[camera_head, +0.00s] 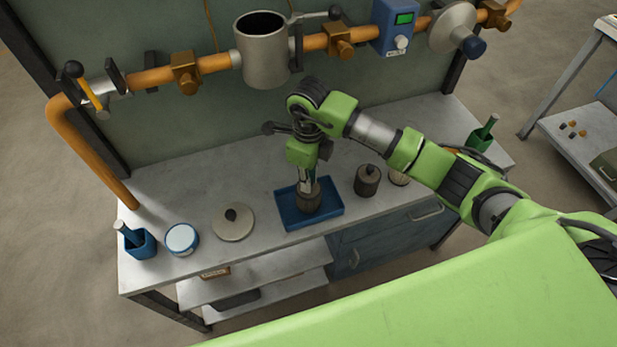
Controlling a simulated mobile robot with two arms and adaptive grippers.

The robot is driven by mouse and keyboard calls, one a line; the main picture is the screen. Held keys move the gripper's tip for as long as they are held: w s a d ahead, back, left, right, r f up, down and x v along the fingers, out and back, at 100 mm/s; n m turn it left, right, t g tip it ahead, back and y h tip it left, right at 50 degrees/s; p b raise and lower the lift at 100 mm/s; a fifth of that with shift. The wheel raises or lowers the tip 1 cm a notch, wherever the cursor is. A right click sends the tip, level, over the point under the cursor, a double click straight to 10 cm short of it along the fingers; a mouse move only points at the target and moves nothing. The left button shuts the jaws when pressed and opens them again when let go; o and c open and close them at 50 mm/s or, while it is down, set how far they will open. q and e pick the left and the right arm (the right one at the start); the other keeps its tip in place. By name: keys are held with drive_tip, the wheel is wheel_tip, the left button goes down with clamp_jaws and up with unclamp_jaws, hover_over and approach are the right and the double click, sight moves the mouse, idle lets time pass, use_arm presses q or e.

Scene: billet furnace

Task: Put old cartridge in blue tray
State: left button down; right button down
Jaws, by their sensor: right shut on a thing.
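The blue tray (331,210) lies on the grey workbench, near the middle of its front edge. My right gripper (307,186) points down over the tray and is shut on a brownish, dull cylinder, the old cartridge (308,203). The cartridge is upright and within the tray's outline. I cannot tell whether its bottom touches the tray floor. The gripper's fingers hide the cartridge's top. My left gripper is not in view.
A dark knobbed cylinder (368,183) and a pale round piece (399,178) stand right of the tray. A round lid (234,224), a blue-rimmed jar (182,239) and a blue holder (138,244) stand left. An orange pipe with an open grey housing (265,60) runs above.

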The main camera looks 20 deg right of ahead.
drive_tip(key=shift+f, duration=0.75)
drive_tip(key=c, duration=2)
unclamp_jaws()
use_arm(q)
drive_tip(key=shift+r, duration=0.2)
use_arm(e)
drive_tip(key=shift+o, duration=0.2)
drive_tip(key=shift+r, duration=0.1)
